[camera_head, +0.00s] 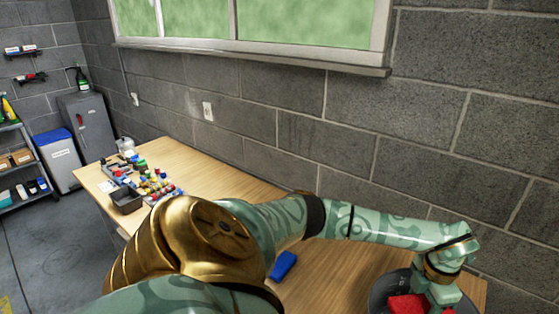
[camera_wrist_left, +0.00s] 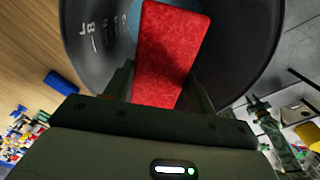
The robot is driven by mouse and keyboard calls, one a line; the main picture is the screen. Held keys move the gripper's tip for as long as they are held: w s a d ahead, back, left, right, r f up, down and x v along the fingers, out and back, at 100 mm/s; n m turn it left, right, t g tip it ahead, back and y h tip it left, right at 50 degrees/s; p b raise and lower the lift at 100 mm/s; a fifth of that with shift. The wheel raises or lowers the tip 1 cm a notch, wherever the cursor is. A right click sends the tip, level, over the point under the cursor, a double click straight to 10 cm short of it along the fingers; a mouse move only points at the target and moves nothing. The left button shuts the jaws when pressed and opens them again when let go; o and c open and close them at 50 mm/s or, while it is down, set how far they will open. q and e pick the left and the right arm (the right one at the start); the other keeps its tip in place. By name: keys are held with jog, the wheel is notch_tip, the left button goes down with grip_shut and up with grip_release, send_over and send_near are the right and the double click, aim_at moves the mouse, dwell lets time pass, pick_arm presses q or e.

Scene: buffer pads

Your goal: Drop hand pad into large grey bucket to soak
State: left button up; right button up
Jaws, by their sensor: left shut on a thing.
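The red hand pad (camera_head: 408,305) is at the bottom right of the head view, at the dark grey bucket (camera_head: 377,296). My left gripper (camera_head: 440,292) is shut on the pad. In the left wrist view the pad (camera_wrist_left: 168,50) extends from between the fingers across the bucket's opening, with the bucket's inner wall (camera_wrist_left: 95,40) around it. I cannot tell whether it touches the bottom. White lettering shows on the wall. A green arm part, apparently my right arm, shows small at the right of the wrist view; its jaws are unclear.
A blue block (camera_head: 283,265) lies on the wooden table (camera_head: 205,160) left of the bucket. Several small coloured items and a dark bin (camera_head: 126,200) stand at the table's far left end. The block wall (camera_head: 350,140) runs close behind the table.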

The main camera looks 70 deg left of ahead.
pick_arm(q)
jog(key=shift+s+r, duration=0.1)
jog(key=o, duration=1)
jog(key=shift+o, duration=0.2)
notch_tip(320, 180, up, 16)
jog(key=shift+r, duration=0.15)
